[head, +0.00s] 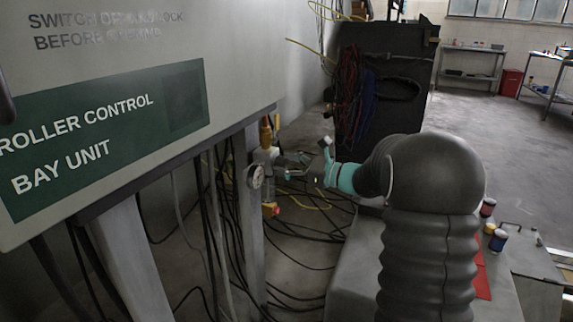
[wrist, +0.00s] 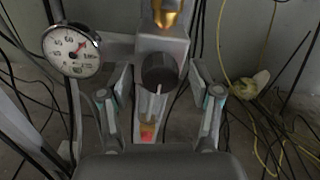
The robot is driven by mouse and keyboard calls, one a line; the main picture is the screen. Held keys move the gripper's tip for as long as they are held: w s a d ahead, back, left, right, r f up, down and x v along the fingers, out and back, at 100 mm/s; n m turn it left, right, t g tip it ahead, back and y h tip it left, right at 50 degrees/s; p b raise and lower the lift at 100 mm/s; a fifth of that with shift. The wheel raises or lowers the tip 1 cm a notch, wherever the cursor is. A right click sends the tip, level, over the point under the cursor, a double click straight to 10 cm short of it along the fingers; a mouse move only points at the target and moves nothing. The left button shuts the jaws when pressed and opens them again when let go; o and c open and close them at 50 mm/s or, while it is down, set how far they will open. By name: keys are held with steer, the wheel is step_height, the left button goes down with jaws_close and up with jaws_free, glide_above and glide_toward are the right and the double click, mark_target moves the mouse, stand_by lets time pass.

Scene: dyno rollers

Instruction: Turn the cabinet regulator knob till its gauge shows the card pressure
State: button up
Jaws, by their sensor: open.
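The regulator (head: 266,158) is mounted by the grey post under the cabinet (head: 190,140). Its dark round knob (wrist: 159,70) faces the camera in the wrist view. The white-faced gauge (wrist: 70,49) is left of the knob and also shows small in the head view (head: 255,177). Its needle position is too small to read surely. My gripper (wrist: 160,78) is open, with one finger on each side of the knob and a visible gap on both sides. In the head view my gripper (head: 308,165) is close to the regulator. I cannot make out a pressure card.
Black cables (head: 300,235) and yellow hoses hang and lie around the regulator. A grey bench (head: 355,265) with cans is at right. Open floor (head: 490,135) lies farther back.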

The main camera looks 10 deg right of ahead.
steer(key=c, duration=1.1)
steer(key=n+b, duration=0.1)
steer(key=b, duration=0.1)
steer(key=n+b, duration=0.1)
steer(key=b, duration=0.1)
steer(key=shift+f, duration=0.35)
steer(key=shift+c, duration=0.2)
steer(key=shift+r+n+b, duration=0.1)
steer(key=shift+n+b, duration=0.7)
steer(key=shift+b, duration=0.25)
steer(key=shift+r+n+b, duration=0.3)
steer(key=shift+n+b, duration=0.05)
steer(key=shift+n, duration=0.15)
steer(key=o, duration=1.1)
steer(key=shift+o, duration=0.2)
steer(key=v, duration=1.2)
